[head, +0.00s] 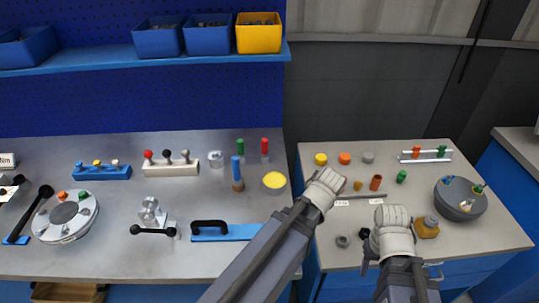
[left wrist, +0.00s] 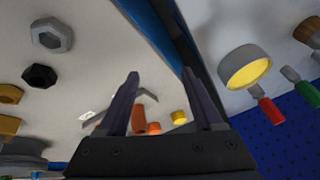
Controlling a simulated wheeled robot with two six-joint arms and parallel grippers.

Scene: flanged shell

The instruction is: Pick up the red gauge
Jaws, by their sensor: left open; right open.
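The red gauge (head: 264,147) has a red handle and stands at the back right of the left-hand bench in the head view, beside a similar green one (head: 241,147). Its red handle also shows at the right of the left wrist view (left wrist: 271,110). My left gripper (left wrist: 160,73) is open and empty in the left wrist view, with the red gauge off to the right of its fingers. In the head view its fingers are hidden behind my wrist. My right gripper (head: 371,248) is open over the right-hand bench, partly hidden by its wrist and away from the gauge.
A yellow-topped round part (head: 274,181) and a blue-handled tool (head: 237,172) stand in front of the gauge. A gap separates the left bench (head: 110,260) from the right bench (head: 480,240). The right bench holds several small parts and a grey bowl (head: 460,203).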

